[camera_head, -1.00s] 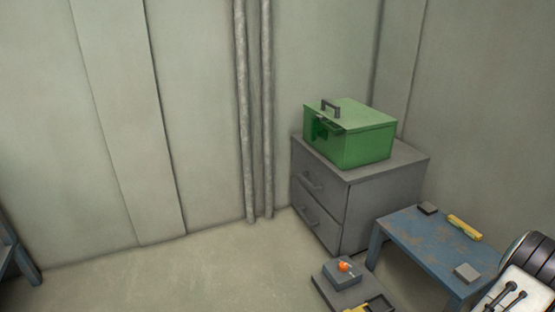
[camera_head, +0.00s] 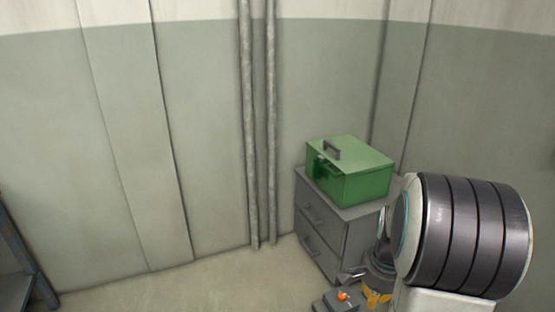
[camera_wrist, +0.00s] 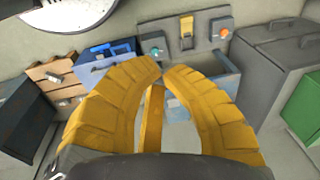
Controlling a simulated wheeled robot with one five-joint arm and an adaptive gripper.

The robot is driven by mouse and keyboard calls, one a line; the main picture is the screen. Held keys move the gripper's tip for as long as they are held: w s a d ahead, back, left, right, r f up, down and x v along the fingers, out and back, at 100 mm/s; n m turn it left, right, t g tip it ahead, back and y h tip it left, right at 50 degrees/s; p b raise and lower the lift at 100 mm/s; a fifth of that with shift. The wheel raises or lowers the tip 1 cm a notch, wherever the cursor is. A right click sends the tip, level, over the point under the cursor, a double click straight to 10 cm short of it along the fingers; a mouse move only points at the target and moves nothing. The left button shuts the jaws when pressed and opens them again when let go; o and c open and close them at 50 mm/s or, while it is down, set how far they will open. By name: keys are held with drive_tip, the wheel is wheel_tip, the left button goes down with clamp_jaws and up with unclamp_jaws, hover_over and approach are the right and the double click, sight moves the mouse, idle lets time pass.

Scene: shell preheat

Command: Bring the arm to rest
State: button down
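My gripper (camera_wrist: 162,67) shows two curved yellow fingers in the wrist view, their tips drawn together with a gap lower down. A thin yellow bar (camera_wrist: 152,118) shows in that gap; I cannot tell whether it lies beyond or between the fingers. In the head view my arm fills the lower right, and my gripper (camera_head: 376,298) is partly seen low beside the cabinet, close to the grey block with an orange knob.
A green box (camera_head: 350,172) with a dark handle stands on a grey drawer cabinet (camera_head: 323,228). A grey panel (camera_wrist: 207,38) carries a yellow lever and an orange knob. Floor left of the cabinet is clear.

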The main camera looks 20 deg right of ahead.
drive_tip(key=s+a+r+n+t+p, duration=0.1)
drive_tip(key=s+a+r+n+p, duration=0.2)
drive_tip(key=a+r+n+p, duration=0.4)
drive_tip(key=s+a+r+n+t+p, duration=0.1)
drive_tip(key=s+a+r+n+p, duration=0.2)
drive_tip(key=a+r+n+p, duration=0.4)
drive_tip(key=a+r+n, duration=0.1)
drive_tip(key=a+r, duration=0.2)
drive_tip(key=r, duration=0.2)
drive_tip(key=a+r+n, duration=0.1)
drive_tip(key=a+r, duration=0.2)
drive_tip(key=r, duration=0.3)
drive_tip(key=shift+s+n+y, duration=0.25)
drive_tip(key=shift+n+y, duration=0.15)
